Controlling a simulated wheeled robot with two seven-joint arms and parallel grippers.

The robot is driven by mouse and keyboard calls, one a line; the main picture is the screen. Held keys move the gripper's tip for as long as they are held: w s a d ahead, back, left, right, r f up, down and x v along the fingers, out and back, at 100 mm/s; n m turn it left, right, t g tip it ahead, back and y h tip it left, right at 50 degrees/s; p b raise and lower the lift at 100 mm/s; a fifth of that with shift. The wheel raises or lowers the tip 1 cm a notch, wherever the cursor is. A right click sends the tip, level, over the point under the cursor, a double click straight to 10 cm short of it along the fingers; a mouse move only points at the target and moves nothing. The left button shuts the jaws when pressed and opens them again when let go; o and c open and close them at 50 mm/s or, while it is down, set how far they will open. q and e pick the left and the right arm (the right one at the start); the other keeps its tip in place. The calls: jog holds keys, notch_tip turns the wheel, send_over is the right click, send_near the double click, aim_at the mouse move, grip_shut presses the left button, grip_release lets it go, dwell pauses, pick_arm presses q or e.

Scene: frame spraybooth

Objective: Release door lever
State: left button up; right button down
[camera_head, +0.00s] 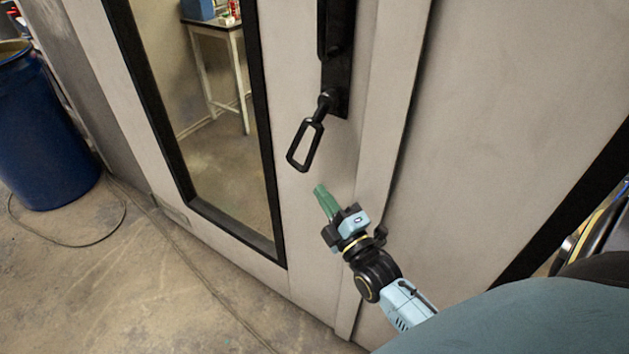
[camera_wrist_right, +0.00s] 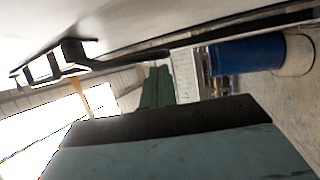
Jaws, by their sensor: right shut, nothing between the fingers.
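The door lever (camera_head: 305,143) is a black, open loop handle on a black lock plate (camera_head: 337,60) fixed to the pale booth door (camera_head: 300,60). It hangs down and slightly left from its pivot. My right gripper (camera_head: 319,189) has green fingers, shut and empty, a little below and right of the lever's lower end, apart from it. In the right wrist view the green fingers (camera_wrist_right: 157,88) are together, and the black lever (camera_wrist_right: 45,67) shows at the upper left, clear of them. My left gripper is in neither view.
A tall window (camera_head: 215,130) with a black frame is in the door, and a table shows through it. A blue barrel (camera_head: 45,130) stands at the far left, with a cable (camera_head: 75,243) on the concrete floor. The door face around the lever is clear.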

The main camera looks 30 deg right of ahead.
jog(key=shift+x, duration=2.05)
